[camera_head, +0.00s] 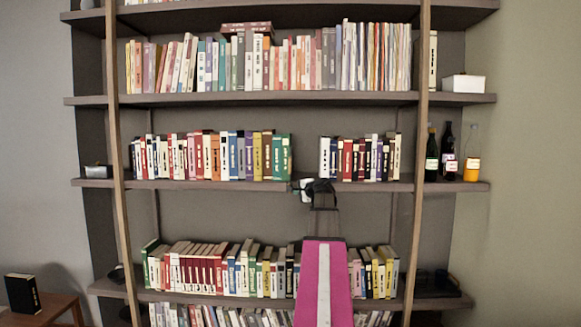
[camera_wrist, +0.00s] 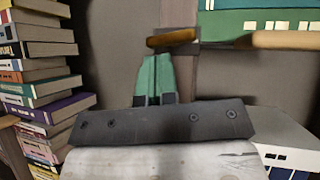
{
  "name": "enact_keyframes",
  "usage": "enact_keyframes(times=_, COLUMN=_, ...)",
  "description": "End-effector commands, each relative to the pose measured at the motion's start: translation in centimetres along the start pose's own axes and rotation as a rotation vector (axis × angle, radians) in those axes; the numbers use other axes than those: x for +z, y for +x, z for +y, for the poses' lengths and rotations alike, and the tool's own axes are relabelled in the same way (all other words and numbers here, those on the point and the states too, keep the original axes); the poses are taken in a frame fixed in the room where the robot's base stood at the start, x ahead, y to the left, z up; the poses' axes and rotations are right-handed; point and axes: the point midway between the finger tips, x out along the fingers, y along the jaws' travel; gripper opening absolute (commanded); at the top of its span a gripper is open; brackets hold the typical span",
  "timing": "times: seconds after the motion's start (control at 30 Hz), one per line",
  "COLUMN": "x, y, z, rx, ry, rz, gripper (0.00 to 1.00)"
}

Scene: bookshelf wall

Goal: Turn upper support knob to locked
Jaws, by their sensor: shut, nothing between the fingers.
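In the wrist view, a small brown wooden piece (camera_wrist: 173,38), possibly the upper support knob, lies nearly level on a grey upright strip. My gripper (camera_wrist: 156,58) has its two green fingers shut together with nothing between them. The fingertips sit just below the brown piece; I cannot tell whether they touch it. In the head view, my gripper (camera_head: 307,187) is at the middle shelf's front edge, in the gap between two rows of books. I cannot make out the knob in that view, and no locked mark is readable.
A tall bookshelf (camera_head: 280,99) with several shelves of books fills the wall, with two wooden uprights in front. Bottles (camera_head: 447,152) stand at the middle shelf's right end. In the wrist view, a book stack (camera_wrist: 40,70) is at left and a wooden bar (camera_wrist: 285,40) at upper right.

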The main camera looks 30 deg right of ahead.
Motion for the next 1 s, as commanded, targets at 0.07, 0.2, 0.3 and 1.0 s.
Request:
enact_keyframes(times=0.07, x=0.0, y=0.0, z=0.0, rx=0.000, ry=0.000, rz=0.000, gripper=0.00)
enact_keyframes(times=0.2, x=0.1, y=0.1, z=0.0, rx=0.000, ry=0.000, rz=0.000, gripper=0.00)
enact_keyframes(times=0.3, x=0.0, y=0.0, z=0.0, rx=0.000, ry=0.000, rz=0.000, gripper=0.00)
enact_keyframes(times=1.0, x=-3.1, y=-2.4, z=0.6, rx=0.000, ry=0.000, rz=0.001, gripper=0.00)
